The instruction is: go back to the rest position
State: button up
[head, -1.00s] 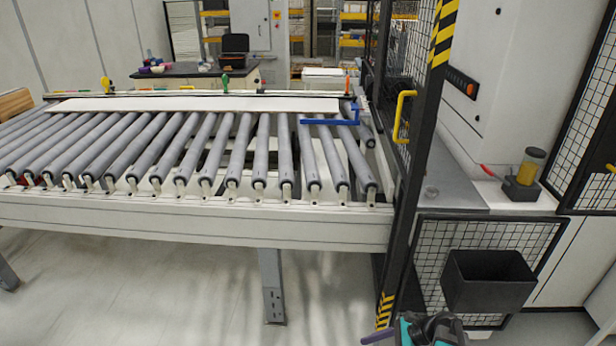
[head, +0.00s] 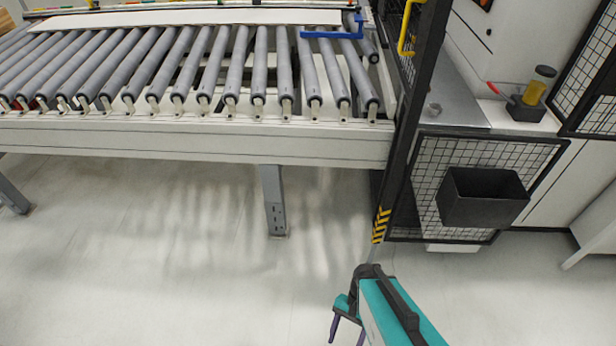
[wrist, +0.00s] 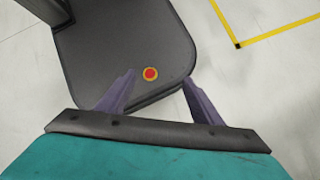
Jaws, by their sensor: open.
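My gripper (head: 347,331) shows at the bottom of the head view, on a teal and dark grey arm, over bare floor in front of the roller conveyor. In the wrist view its two purple fingers (wrist: 152,97) are spread apart with nothing between them. Beyond them is a dark grey rounded surface with a red button ringed in yellow, which looks like my own base.
The roller conveyor (head: 200,137) spans the back left. A black bin (head: 482,197) hangs on the mesh guard at right, beside a black and yellow striped post (head: 381,225). The floor (head: 170,270) in front is clear. Yellow floor tape (wrist: 270,34) shows in the wrist view.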

jog(key=d+n+h, duration=0.1)
jog(key=n, duration=0.1)
jog(key=d+n, duration=0.2)
jog(key=d+f+n+h, duration=0.1)
jog(key=d+n, duration=0.1)
jog(key=n, duration=0.1)
jog(key=shift+d+t+h, duration=0.2)
jog(key=shift+t+h, duration=0.1)
jog(key=shift+c, duration=0.4)
dwell(0.6)
jog(key=c, duration=0.7)
jog(key=shift+o, duration=0.2)
jog(key=shift+r, duration=0.1)
